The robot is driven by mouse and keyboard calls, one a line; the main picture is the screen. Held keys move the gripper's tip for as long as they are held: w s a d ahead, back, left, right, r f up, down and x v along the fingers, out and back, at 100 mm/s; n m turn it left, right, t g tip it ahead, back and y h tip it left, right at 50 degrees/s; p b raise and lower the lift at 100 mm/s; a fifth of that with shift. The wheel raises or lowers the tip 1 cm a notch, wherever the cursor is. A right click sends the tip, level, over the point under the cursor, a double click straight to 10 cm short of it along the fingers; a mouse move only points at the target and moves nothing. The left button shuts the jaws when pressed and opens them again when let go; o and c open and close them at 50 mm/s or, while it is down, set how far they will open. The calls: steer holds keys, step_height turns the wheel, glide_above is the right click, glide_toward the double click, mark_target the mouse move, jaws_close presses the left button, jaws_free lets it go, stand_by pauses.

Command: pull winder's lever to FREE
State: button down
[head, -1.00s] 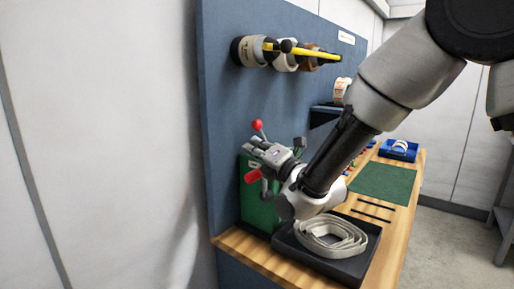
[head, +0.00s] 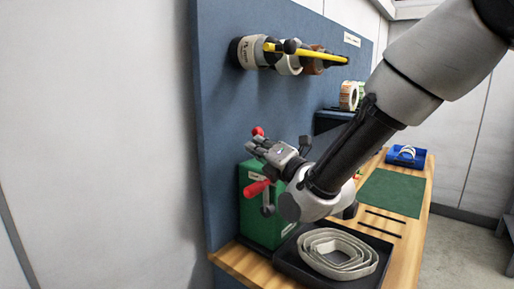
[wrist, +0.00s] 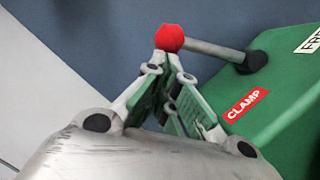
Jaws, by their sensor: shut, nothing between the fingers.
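The winder is a green box (head: 262,218) against the blue panel. Its lever is a grey rod with a red ball knob (head: 258,131), pointing left from a black pivot (wrist: 252,62) in the wrist view. A red CLAMP label (wrist: 247,104) is below the rod, and a white FREE label (wrist: 311,41), partly cut off, is at upper right. The lever lies toward the CLAMP side. My gripper (head: 252,143) is shut and empty, its fingertips (wrist: 163,66) just short of the red ball (wrist: 170,38). I cannot tell whether they touch it.
A red-handled crank (head: 257,188) sticks out of the winder's front, below my gripper. A black tray (head: 338,279) with a pale coiled strip is on the wooden bench. Rolls hang on a bar (head: 320,56) above. A green mat (head: 393,193) lies farther along the bench.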

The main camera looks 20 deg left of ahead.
steer(key=shift+w+r+m, duration=0.15)
steer(key=shift+r+m, duration=0.15)
steer(key=shift+w+d+r, duration=0.1)
steer(key=shift+r, duration=0.05)
steer(key=shift+w+d+r+m+h, duration=0.2)
steer(key=shift+w+r+m+h, duration=0.15)
steer(key=shift+r+m, duration=0.35)
steer(key=w+d+r+m+g+h, duration=0.1)
steer(key=w+d+m, duration=0.1)
steer(key=w+m, duration=0.2)
steer(key=w+d+r+m+g+h, duration=0.1)
steer(key=w+d+r+m, duration=0.1)
steer(key=w+m, duration=0.3)
steer(key=shift+w+d, duration=0.2)
steer(key=shift+w, duration=0.75)
